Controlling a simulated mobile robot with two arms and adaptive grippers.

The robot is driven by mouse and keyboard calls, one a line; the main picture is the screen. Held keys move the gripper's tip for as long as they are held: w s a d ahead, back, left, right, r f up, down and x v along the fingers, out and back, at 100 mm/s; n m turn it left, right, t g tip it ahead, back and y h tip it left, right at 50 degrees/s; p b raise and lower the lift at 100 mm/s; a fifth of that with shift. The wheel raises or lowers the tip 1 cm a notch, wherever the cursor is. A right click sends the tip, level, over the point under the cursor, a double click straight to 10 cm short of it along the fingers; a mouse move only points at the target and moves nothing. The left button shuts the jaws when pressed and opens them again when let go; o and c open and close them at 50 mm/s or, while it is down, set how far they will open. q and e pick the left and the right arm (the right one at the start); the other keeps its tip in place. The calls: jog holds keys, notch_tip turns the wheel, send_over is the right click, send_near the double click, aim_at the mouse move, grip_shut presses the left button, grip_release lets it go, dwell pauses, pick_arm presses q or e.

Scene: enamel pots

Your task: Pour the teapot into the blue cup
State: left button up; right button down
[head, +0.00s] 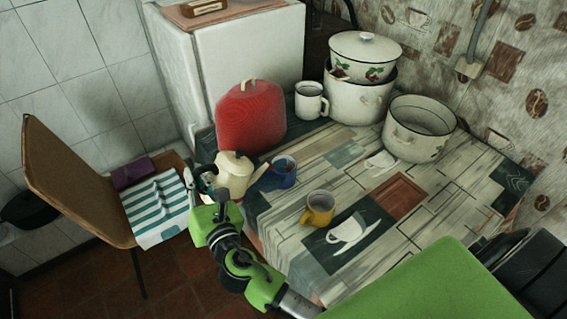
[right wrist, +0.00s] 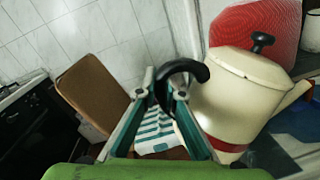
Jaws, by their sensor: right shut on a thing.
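The cream teapot (head: 235,175) has a black knob, a black handle and a red band low on its body. It is at the table's left edge, spout toward the blue cup (head: 284,174). I cannot tell whether its base touches the table. My right gripper (head: 205,180) is shut on the teapot's black handle (right wrist: 182,68), on the side away from the spout. In the right wrist view the teapot (right wrist: 238,100) fills the right side. The blue cup stands upright on the table, just right of the spout tip. My left gripper is not in view.
A yellow mug (head: 319,208) stands right of the blue cup. A red ribbed object (head: 250,118), a white mug (head: 311,102) and enamel pots (head: 418,130) stand behind. A chair (head: 75,185) with a striped cloth (head: 155,208) is at left.

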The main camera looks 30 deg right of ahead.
aim_at(201, 170)
jog(key=shift+w+d+r+m+p, duration=0.1)
jog(key=shift+d+r+m+p, duration=0.2)
jog(key=shift+d+r, duration=0.25)
jog(key=shift+d+r+m+p, duration=0.3)
jog(key=shift+d+r, duration=0.05)
jog(key=shift+r, duration=0.3)
dwell(0.8)
jog(key=shift+a+f+n+b, duration=2)
jog(key=shift+a+f+n, duration=1.55)
jog(key=shift+f, duration=1.25)
notch_tip(201, 170, up, 5)
jog(key=p, duration=0.5)
jog(key=shift+f, duration=0.1)
